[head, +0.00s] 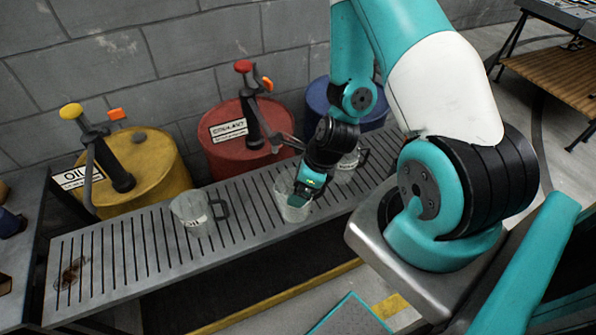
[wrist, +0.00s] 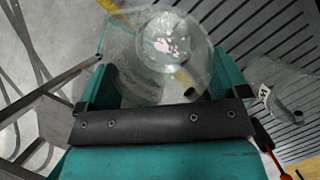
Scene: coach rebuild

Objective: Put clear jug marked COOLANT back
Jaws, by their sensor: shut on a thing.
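My gripper (head: 299,197) is shut on a clear jug (head: 283,194) in front of the red drum. In the wrist view the clear jug (wrist: 128,45) sits between the two teal fingers, its round rim or base facing the camera. I cannot read any marking on it. It is at or just above the slatted bench (head: 245,220); I cannot tell which. The red drum (head: 235,155) carries a label (head: 228,130) that appears to read COOLANT.
A clear jug (head: 191,216) with a handle stands at left near the yellow OIL drum (head: 150,165). Another clear jug (head: 346,168) stands right of my gripper, before the blue drum (head: 318,97); it also shows in the wrist view (wrist: 290,88). The bench's left end is clear except a rusty stain.

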